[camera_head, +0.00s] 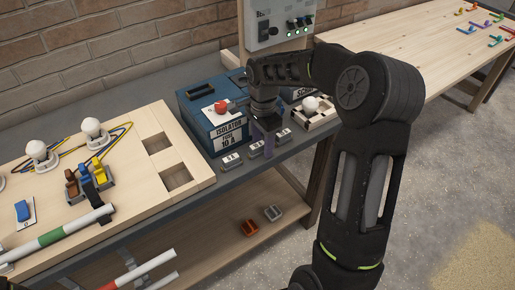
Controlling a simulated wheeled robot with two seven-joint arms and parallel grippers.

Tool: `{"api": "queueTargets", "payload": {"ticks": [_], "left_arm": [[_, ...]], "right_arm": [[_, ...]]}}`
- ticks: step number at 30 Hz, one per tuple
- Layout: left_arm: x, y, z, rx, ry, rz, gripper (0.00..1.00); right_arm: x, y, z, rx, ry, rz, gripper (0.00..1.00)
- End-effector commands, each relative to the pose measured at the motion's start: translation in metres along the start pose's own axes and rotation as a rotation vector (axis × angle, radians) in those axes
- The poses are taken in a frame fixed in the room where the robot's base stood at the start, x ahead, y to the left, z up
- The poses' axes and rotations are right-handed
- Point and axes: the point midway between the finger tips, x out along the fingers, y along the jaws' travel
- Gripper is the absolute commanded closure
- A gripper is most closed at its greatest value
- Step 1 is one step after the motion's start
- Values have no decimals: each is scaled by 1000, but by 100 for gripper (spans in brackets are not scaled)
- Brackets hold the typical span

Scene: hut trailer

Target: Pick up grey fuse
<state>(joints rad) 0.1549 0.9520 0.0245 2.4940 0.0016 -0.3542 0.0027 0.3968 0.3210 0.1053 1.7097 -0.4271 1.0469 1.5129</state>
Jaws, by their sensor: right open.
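Several small grey fuses lie in a row along the front edge of the bench: one at the left (231,160), one in the middle (257,149) and one at the right (284,135). Another grey fuse (273,213) lies on the lower shelf beside an orange-brown one (249,228). My right gripper (264,145) is open and points down over the row, close to the middle fuse. I cannot tell whether it touches that fuse, which its fingers partly hide. My left gripper is not in view.
A blue isolator box (198,117) with a red knob stands just behind the fuses. A wooden board (140,200) with bulbs and wires lies at the left. A checkered box with a white ball (310,104) is at the right. The lower shelf (215,225) has free room.

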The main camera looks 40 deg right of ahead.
Motion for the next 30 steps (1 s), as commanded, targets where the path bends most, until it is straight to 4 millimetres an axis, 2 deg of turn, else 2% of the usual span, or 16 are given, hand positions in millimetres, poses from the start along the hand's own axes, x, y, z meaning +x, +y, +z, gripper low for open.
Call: {"api": "queueTargets", "payload": {"ticks": [14, 30], "left_arm": [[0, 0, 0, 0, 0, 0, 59], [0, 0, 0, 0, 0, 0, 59]], "right_arm": [[0, 0, 0, 0, 0, 0, 55], [0, 0, 0, 0, 0, 0, 98]]}}
